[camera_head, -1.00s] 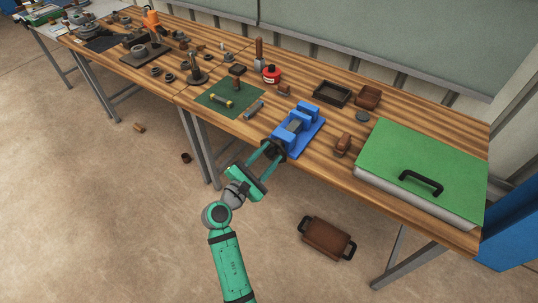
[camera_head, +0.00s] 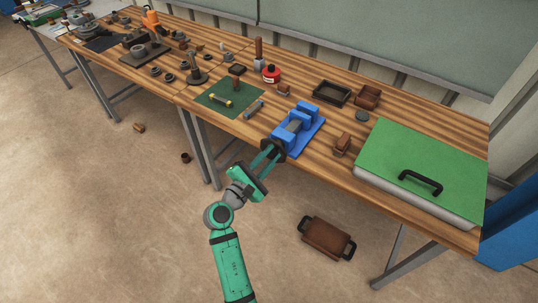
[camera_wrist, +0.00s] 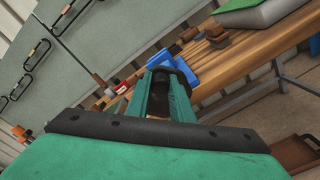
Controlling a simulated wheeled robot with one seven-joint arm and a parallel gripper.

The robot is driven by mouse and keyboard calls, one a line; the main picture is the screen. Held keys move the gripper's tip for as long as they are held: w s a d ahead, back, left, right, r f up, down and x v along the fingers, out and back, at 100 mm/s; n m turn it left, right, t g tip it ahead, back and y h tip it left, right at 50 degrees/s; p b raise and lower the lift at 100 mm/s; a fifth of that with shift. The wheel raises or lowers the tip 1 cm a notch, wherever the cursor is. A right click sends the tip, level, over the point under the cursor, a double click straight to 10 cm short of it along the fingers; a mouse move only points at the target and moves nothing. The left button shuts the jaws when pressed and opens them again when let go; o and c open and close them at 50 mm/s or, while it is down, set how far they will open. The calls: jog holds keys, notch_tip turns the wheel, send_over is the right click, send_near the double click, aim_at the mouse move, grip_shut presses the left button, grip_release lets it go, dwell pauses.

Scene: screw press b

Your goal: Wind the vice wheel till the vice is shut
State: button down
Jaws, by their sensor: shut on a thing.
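The blue vice (camera_head: 299,129) stands near the front edge of the wooden bench, with a grey part between its blue blocks. Its dark wheel (camera_head: 273,149) sticks out past the front edge. My gripper (camera_head: 271,152) reaches up to the wheel from the front and is shut on it. In the wrist view the green fingers run forward to the dark wheel (camera_wrist: 173,71), and the blue vice (camera_wrist: 185,69) shows just behind. The fingers hide part of the wheel. I cannot tell from here how wide the gap in the vice is.
The wooden bench (camera_head: 400,208) carries a green-topped case (camera_head: 425,160) to the right and a brown block (camera_head: 342,145) beside the vice. A green mat (camera_head: 215,104) and a grey block (camera_head: 254,107) lie to the left. A brown tray (camera_head: 326,238) lies on the floor.

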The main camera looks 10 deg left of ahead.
aim_at(278, 161)
jog(key=m, duration=0.3)
jog(key=shift+s+d+f, duration=0.2)
jog(key=shift+d+f, duration=0.2)
jog(key=f+m, duration=0.1)
jog(key=m, duration=0.2)
jog(key=f+m, duration=0.1)
jog(key=m, duration=0.2)
jog(key=d+f+m, duration=0.1)
jog(key=m, duration=0.2)
jog(key=shift+s, duration=0.2)
jog(key=m, duration=0.2)
jog(key=f+m, duration=0.1)
jog(key=m, duration=0.2)
jog(key=shift+w+a+f+m, duration=0.1)
jog(key=shift+a+f+m, duration=0.15)
jog(key=shift+f+m, duration=0.15)
jog(key=m, duration=0.2)
jog(key=shift+w+a+f+m, duration=0.1)
jog(key=shift+a+f+m, duration=0.15)
jog(key=shift+f+m, duration=0.05)
jog(key=shift+w+a+f+m, duration=0.1)
jog(key=shift+a+f+m, duration=0.15)
jog(key=shift+m, duration=0.65)
jog(key=shift+w+a+f+m, duration=0.1)
jog(key=shift+a+m, duration=0.1)
jog(key=shift+m, duration=0.7)
